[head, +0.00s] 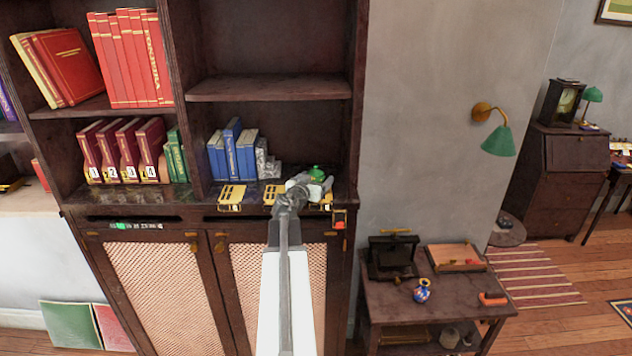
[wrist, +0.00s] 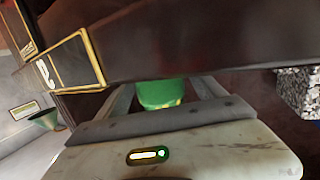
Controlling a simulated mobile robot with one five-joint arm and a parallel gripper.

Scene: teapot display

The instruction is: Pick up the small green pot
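The small green pot (head: 317,172) sits on the cabinet ledge at the right end of the bookshelf, partly hidden by my gripper (head: 311,187). In the wrist view the green pot (wrist: 161,93) shows between the two fingers of my gripper (wrist: 163,90), and its lower part is hidden behind the grey bar of the gripper. The fingers stand apart, one on each side of the pot, with what look like narrow gaps. I see no clear contact.
Blue books (head: 233,148) and a grey patterned block (head: 267,160) stand left of the pot. Yellow-framed plates (head: 231,195) line the ledge front. The cabinet's side wall (head: 357,100) is close on the right. A low table (head: 440,300) stands further right.

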